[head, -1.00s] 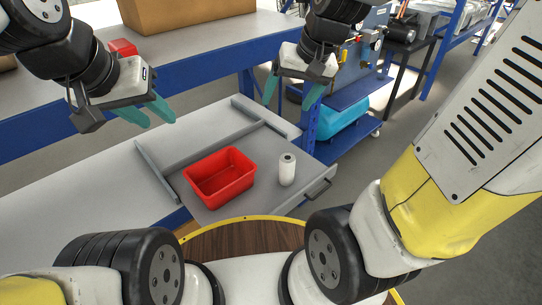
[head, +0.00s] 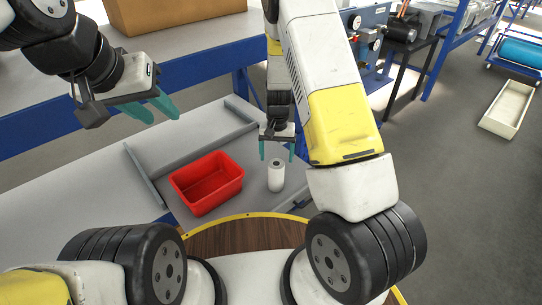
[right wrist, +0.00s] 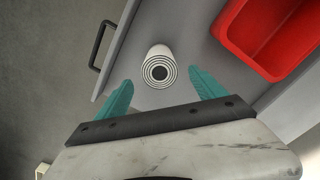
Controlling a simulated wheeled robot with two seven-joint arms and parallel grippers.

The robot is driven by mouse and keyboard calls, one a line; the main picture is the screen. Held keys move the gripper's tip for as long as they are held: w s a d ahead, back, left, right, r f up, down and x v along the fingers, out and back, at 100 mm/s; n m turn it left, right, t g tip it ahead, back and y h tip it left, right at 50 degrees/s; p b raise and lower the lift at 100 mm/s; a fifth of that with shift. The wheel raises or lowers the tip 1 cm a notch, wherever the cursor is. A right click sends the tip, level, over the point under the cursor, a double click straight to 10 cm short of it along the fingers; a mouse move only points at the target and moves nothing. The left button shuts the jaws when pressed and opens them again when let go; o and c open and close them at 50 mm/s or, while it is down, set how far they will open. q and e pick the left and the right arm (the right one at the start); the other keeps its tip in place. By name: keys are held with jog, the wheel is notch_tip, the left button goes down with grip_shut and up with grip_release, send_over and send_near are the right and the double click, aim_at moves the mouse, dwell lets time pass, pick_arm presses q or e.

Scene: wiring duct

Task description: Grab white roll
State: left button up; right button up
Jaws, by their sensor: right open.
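The white roll (head: 276,175) stands upright on the grey table, just right of the red bin. In the right wrist view the roll (right wrist: 160,70) shows its dark-ringed end, ahead of and between the fingertips. My right gripper (head: 277,152) is open and empty, pointing down just above the roll. Its teal fingers (right wrist: 160,88) are spread on both sides in the right wrist view, and I see no contact with the roll. My left gripper (head: 160,108) is open and empty, above the table at the upper left.
The red bin (head: 207,183) stands left of the roll; it also shows in the right wrist view (right wrist: 262,62). A grey raised rail (head: 145,177) runs along the table behind the bin. A handle (right wrist: 101,45) sticks out at the table's edge. A cardboard box (head: 170,12) stands on the rear bench.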

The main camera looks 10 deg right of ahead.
aim_at(276, 170)
notch_tip(276, 170, down, 8)
jog(key=shift+s, duration=0.1)
jog(key=c, duration=1.5)
